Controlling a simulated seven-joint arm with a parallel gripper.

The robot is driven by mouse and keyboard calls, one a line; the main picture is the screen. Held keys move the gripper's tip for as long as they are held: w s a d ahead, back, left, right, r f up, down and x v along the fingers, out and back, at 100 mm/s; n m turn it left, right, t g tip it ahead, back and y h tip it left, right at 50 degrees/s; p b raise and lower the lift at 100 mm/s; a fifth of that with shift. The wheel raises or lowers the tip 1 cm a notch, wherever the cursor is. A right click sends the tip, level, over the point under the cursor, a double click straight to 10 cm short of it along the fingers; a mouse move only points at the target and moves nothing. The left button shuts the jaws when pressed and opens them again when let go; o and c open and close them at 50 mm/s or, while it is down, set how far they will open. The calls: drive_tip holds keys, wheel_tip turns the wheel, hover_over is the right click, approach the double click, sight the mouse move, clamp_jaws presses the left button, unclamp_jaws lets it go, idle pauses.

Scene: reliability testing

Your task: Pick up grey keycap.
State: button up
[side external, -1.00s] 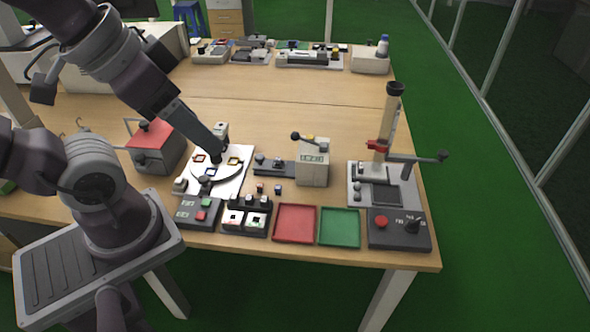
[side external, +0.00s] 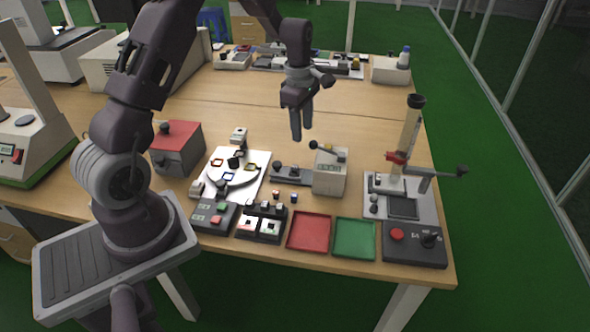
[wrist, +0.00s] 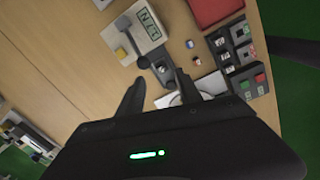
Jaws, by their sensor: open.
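Two small keycap-like pieces stand on the bare wood behind the dark switch block: one on the left (side external: 279,191) and one on the right (side external: 294,197). My gripper (side external: 302,137) is open and empty, pointing down above the table, behind the small lever press (side external: 330,176). In the wrist view its fingers (wrist: 160,80) are spread, apart from both pieces.
A red tray (side external: 309,232) and a green tray (side external: 354,238) lie at the front edge. The dark switch block (side external: 261,222) and a button box (side external: 214,216) are left of them. A tall press (side external: 404,140) stands right.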

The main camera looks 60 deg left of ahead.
sight(295, 166)
drive_tip(key=a+f+n, duration=0.1)
drive_tip(key=f, duration=0.2)
drive_tip(key=a+f+n, duration=0.1)
drive_tip(key=f, duration=0.1)
drive_tip(key=a+f+n, duration=0.1)
drive_tip(key=f, duration=0.2)
drive_tip(key=shift+w+a+f+n+g, duration=0.1)
drive_tip(key=shift+a+f+n+g, duration=0.2)
drive_tip(key=shift+n+g, duration=0.1)
wheel_tip(295, 166, down, 7)
drive_tip(key=shift+r, duration=0.15)
clamp_jaws()
